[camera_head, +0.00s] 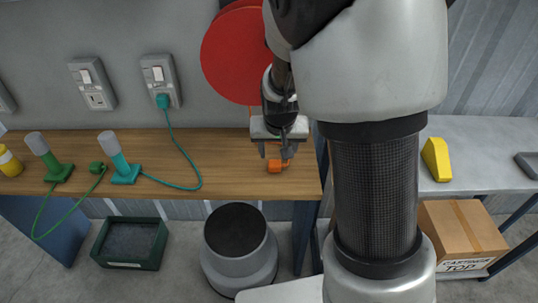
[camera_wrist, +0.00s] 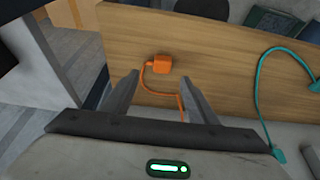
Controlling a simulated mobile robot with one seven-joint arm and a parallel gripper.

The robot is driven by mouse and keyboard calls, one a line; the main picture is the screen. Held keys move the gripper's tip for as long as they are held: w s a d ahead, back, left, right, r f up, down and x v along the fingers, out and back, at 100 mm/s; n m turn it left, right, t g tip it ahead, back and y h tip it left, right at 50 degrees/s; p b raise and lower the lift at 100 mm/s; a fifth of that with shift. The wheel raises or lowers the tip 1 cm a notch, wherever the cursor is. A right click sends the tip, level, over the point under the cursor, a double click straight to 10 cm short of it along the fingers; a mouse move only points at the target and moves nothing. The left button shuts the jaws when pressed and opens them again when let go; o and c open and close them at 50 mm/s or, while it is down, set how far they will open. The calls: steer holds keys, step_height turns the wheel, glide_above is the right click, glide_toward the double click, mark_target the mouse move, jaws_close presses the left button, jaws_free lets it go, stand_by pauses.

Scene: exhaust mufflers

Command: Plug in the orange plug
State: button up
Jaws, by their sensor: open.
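The orange plug (camera_head: 275,166) lies on the wooden table near its right end, with an orange cord. It also shows in the wrist view (camera_wrist: 163,64), ahead of my fingertips, its cord curving back between the fingers. My gripper (camera_head: 277,150) is open and empty, just above and behind the plug, apart from it. In the wrist view my gripper (camera_wrist: 160,85) points toward the plug. Two wall sockets show in the head view: the left socket (camera_head: 96,98) is free, and the right socket (camera_head: 158,75) holds a teal plug (camera_head: 162,101).
A teal cord loops across the table. A red disc (camera_head: 232,55) is on the wall. A grey bin (camera_head: 238,250) stands below the table.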

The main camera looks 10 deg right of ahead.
mark_target(275, 163)
steer(key=b+x, duration=0.1)
steer(key=x, duration=0.3)
steer(key=shift+w+f, duration=0.15)
steer(key=b+x, duration=0.2)
steer(key=x, duration=0.3)
steer(key=shift+w+a+f, duration=0.1)
steer(key=shift+w+a, duration=0.1)
steer(key=c, duration=1.1)
step_height(275, 163, up, 10)
steer(key=p, duration=0.3)
